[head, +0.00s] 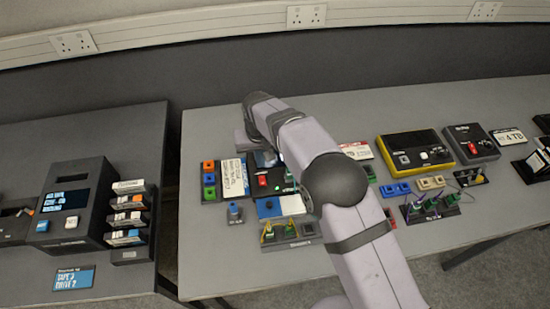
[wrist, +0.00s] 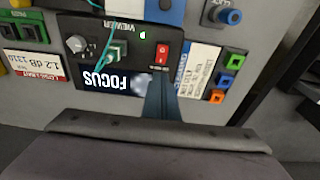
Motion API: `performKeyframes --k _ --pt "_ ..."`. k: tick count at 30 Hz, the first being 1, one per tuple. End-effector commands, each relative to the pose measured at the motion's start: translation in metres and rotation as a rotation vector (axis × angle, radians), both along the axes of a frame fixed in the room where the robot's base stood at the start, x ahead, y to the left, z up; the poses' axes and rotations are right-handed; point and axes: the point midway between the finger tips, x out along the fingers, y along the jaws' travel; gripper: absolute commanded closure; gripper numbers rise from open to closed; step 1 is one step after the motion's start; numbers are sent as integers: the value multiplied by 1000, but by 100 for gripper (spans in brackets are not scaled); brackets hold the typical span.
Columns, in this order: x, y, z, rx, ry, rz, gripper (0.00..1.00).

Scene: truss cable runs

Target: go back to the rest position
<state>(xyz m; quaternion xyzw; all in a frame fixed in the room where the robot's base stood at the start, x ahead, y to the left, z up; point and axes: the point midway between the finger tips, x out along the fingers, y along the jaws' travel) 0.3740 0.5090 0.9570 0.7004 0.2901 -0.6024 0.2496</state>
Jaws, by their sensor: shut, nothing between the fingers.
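My gripper (wrist: 160,98) shows in the wrist view as a narrow dark shape in front of a black viewer box (wrist: 180,45), its fingers together and empty. In the head view my arm reaches over the bench from the lower right, and its end bends down above the viewer box (head: 262,190). The arm hides part of the box and most of the gripper. The box has a lit screen reading FOCUS (wrist: 108,80), a red switch (wrist: 162,52), a small green light and a knob. A turquoise cable runs to a green plug on its face.
Around the box are a labelled block with orange, green and blue ports (head: 209,180), a blue connector (head: 235,212) and a tray with small plugs (head: 285,236). A yellow-edged tester (head: 415,150) stands right. A separate left table holds a black tape unit (head: 75,205).

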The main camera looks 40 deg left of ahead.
Motion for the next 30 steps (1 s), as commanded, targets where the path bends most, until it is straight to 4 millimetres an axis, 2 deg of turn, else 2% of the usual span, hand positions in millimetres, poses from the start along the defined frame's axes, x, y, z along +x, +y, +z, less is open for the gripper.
performKeyframes --k 4,7,11,14,17,18,20,24,26,30 --pt "2 -3 1 -1 0 -4 100" --pt "11 -14 6 -3 2 -22 100" --pt "35 -49 20 -9 7 -75 100" --pt "56 -95 35 -19 14 -137 100" --pt "74 -152 52 -27 24 -211 100" --pt "78 -177 58 -32 29 -243 100" --pt "82 -214 66 -36 35 -290 100" --pt "73 -299 81 -45 55 -400 100" --pt "63 -333 85 -49 65 -447 100" --pt "27 -405 91 -56 86 -555 100"
